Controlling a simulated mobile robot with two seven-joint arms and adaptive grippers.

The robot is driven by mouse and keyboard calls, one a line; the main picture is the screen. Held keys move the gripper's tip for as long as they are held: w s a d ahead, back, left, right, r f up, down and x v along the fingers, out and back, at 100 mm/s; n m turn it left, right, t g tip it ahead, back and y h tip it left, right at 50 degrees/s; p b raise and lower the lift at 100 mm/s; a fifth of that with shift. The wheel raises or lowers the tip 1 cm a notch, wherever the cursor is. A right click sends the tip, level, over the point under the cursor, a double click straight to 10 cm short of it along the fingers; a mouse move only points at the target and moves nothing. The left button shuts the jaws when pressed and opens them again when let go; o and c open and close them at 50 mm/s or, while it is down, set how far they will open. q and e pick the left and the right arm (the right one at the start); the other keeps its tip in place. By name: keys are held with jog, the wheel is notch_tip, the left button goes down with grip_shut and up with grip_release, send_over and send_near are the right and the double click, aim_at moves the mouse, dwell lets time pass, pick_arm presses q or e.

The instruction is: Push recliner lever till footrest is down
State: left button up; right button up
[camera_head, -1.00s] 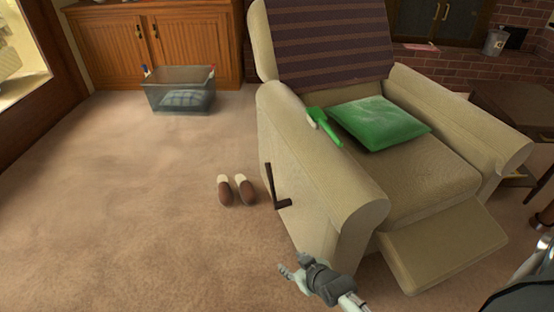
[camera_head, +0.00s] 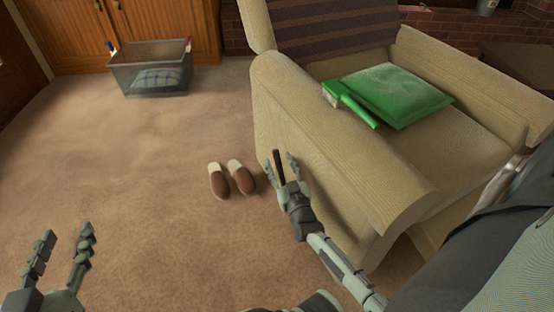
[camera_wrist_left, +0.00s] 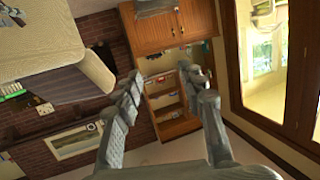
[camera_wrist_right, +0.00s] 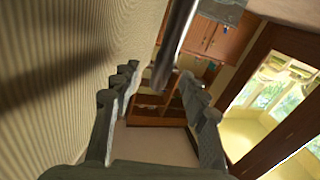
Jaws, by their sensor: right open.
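The beige recliner (camera_head: 345,165) stands right of centre in the head view. Its dark lever (camera_head: 279,168) is on the side panel facing me; its lower part is hidden by my right gripper. My right gripper (camera_head: 280,157) is open, with its fingers on either side of the lever. In the right wrist view the lever (camera_wrist_right: 176,45) runs as a rod between the open fingers (camera_wrist_right: 157,82); contact cannot be told. The footrest (camera_head: 431,231) shows only in part, behind my own body. My left gripper (camera_head: 66,233) is open and empty at the lower left.
A pair of slippers (camera_head: 232,180) lies on the carpet left of the recliner. A clear bin (camera_head: 150,75) stands near the wooden cabinet (camera_head: 165,25). A green cushion (camera_head: 398,95) and green brush (camera_head: 350,104) rest on the recliner. The carpet at left is clear.

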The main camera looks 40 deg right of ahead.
pick_arm(q)
jog(key=shift+w+d+r+t+h, duration=0.15)
jog(key=shift+d+r+t, duration=0.15)
jog(key=shift+r, duration=0.25)
jog(key=shift+d+r+t+h, duration=0.15)
jog(key=shift+d+r+t, duration=0.15)
jog(key=shift+r, duration=0.2)
pick_arm(e)
jog(key=shift+x, duration=1.2)
grip_shut()
